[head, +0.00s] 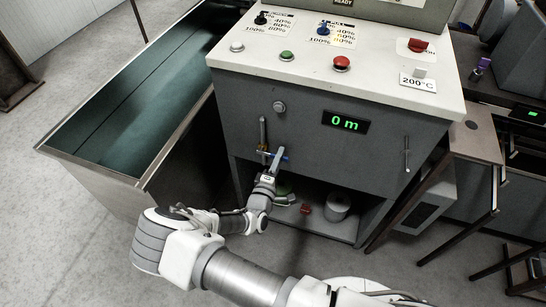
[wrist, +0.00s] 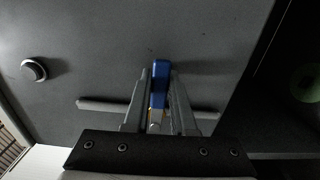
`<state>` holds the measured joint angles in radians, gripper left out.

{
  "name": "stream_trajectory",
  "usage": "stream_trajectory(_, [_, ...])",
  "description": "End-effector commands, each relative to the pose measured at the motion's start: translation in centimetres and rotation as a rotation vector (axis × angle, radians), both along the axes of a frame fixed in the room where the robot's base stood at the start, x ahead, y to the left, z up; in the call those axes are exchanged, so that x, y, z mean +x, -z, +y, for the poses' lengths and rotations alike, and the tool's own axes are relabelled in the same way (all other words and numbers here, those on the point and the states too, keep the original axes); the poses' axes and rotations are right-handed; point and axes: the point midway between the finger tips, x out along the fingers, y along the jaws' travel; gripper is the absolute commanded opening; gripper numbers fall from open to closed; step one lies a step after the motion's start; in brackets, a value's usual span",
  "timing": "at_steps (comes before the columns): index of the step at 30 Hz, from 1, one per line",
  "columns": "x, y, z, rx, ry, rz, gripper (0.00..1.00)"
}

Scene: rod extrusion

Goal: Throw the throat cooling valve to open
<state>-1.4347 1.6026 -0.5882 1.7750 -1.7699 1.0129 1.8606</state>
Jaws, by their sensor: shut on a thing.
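The throat cooling valve appears to be the blue-handled valve (head: 281,156) on a thin vertical grey pipe (head: 263,132) on the cabinet front. In the head view the blue handle lies roughly across the pipe. My gripper (head: 273,164) reaches it from below. In the wrist view the blue handle (wrist: 158,84) stands between my two fingers (wrist: 157,95), which are shut on it. The grey pipe (wrist: 100,104) runs sideways behind the fingers there. The valve body is mostly hidden by my fingers.
The grey cabinet (head: 345,160) has a green "0 m" display (head: 345,121) and a round knob (head: 279,107). Buttons sit on its white top panel (head: 330,60). An open trough (head: 130,95) stands left. Below is a shelf with a grey cylinder (head: 337,206) and a red item (head: 305,209).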

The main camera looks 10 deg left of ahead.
Motion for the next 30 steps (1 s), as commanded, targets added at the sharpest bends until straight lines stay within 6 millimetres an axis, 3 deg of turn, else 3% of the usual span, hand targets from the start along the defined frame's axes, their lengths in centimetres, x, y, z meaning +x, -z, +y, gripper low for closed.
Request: stream_trajectory(30, [0.0,-2.2,0.4,-0.328,-0.001,0.025,0.0])
